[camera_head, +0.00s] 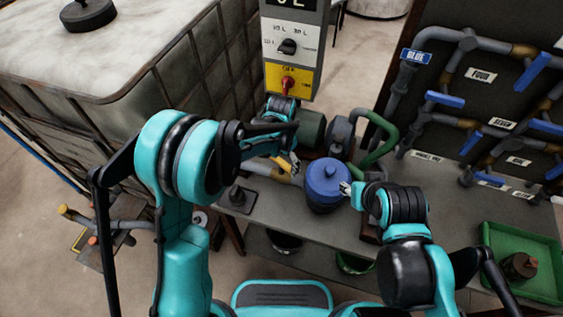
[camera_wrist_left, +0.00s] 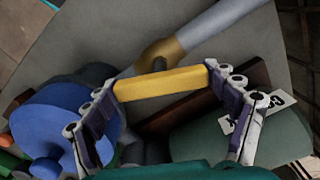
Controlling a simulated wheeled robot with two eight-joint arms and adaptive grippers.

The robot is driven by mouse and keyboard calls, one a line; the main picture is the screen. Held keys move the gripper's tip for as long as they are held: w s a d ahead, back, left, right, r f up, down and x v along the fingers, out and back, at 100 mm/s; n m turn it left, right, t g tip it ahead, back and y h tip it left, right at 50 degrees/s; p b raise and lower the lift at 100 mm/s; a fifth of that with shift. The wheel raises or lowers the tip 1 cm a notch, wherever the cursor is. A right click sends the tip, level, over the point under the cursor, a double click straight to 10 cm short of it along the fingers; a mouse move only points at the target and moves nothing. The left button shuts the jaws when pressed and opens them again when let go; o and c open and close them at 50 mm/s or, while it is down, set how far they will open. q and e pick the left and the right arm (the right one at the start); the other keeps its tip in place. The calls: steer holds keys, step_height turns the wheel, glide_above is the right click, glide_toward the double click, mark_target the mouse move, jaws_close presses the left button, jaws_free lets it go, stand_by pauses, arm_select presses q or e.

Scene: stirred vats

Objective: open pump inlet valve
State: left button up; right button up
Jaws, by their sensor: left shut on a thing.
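The pump inlet valve has a yellow bar handle (camera_wrist_left: 160,84) on a brass-coloured body (camera_wrist_left: 160,52) in a grey pipe (camera_wrist_left: 215,27). In the left wrist view the handle lies at a shallow angle to the pipe. My left gripper (camera_wrist_left: 166,88) is shut on the handle, with one finger at each end of it. In the head view my left gripper (camera_head: 288,163) is at the pipe, left of the blue lidded vessel (camera_head: 324,184), and hides part of the valve. My right gripper (camera_head: 346,188) is by the vessel's right side; its jaw opening is too small to judge.
A green motor (camera_head: 311,126) stands behind the valve on the grey bench (camera_head: 310,232). A control panel (camera_head: 290,50) with a red knob hangs behind. A pipe board (camera_head: 470,85) with blue handles is at right, above a green tray (camera_head: 500,236). A large caged tank stands left.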

mark_target(281, 161)
arm_select(q)
steer(key=shift+n, duration=2.3)
steer(key=o, duration=1)
step_height(281, 161, up, 12)
